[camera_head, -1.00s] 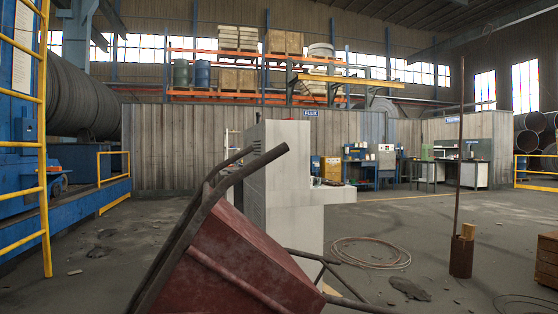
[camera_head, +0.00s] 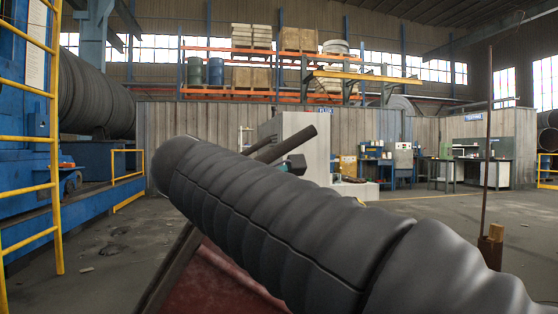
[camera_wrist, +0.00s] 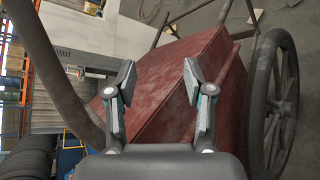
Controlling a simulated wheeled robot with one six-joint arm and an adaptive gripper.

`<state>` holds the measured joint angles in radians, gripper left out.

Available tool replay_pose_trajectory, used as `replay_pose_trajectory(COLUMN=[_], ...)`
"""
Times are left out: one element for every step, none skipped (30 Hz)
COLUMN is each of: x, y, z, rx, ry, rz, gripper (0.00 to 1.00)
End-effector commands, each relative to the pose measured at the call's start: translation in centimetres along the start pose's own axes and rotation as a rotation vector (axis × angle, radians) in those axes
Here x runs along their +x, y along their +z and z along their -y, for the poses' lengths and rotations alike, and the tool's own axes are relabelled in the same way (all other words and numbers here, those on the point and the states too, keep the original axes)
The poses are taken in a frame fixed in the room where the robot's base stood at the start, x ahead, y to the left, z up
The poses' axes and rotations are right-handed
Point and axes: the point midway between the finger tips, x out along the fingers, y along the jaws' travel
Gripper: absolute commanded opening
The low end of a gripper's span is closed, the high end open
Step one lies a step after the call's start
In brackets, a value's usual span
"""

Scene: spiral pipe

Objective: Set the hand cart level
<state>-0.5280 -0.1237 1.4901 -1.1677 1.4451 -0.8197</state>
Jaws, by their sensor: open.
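The hand cart (camera_head: 222,278) has a dark red tub and dark bar handles, and it leans over at a tilt. In the head view my dark ribbed arm hides most of it, and a handle end (camera_head: 308,137) sticks up behind the arm. In the wrist view the red tub (camera_wrist: 208,62) lies in front of my gripper (camera_wrist: 158,80). The gripper's two fingers are spread apart with nothing held between them. A curved dark handle (camera_wrist: 52,75) runs along the left, and a spoked wheel (camera_wrist: 272,105) stands at the right.
A pale grey block (camera_head: 306,132) stands behind the cart. A yellow ladder (camera_head: 55,150) and blue machinery are at the left. A thin rusty post (camera_head: 488,150) stands at the right. Open floor (camera_head: 100,245) lies to the left of the cart.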

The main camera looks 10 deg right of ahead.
Motion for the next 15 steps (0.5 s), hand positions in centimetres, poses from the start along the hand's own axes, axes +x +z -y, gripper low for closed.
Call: replay_pose_trajectory(x=[-1.4, -2.2, -3.4, -4.2, -5.0, -5.9, -6.6, -7.2, -7.8, -8.2, -8.5, -8.7, -8.7, -8.7, -8.4], y=[-0.9, -1.0, -1.0, -1.1, -1.1, -1.1, -1.1, -1.0, -1.0, -1.0, -0.9, -0.9, -0.8, -0.7, -0.6], z=[-2.4, -3.6, -5.1, -6.1, -6.9, -7.8, -8.4, -8.9, -9.4, -9.7, -9.9, -10.1, -10.2, -10.3, -10.4], rx=[-0.052, -0.08, -0.109, -0.128, -0.144, -0.161, -0.171, -0.178, -0.187, -0.192, -0.195, -0.199, -0.2, -0.201, -0.201], ry=[0.057, 0.085, 0.118, 0.139, 0.157, 0.177, 0.19, 0.2, 0.21, 0.216, 0.221, 0.224, 0.225, 0.227, 0.227], rz=[0.044, 0.075, 0.115, 0.143, 0.169, 0.202, 0.222, 0.24, 0.26, 0.271, 0.282, 0.292, 0.297, 0.301, 0.304], gripper=[0.53, 0.53, 0.53, 0.53, 0.53, 0.53, 0.53, 0.53, 0.53, 0.53, 0.53, 0.53, 0.53, 0.53, 0.53])
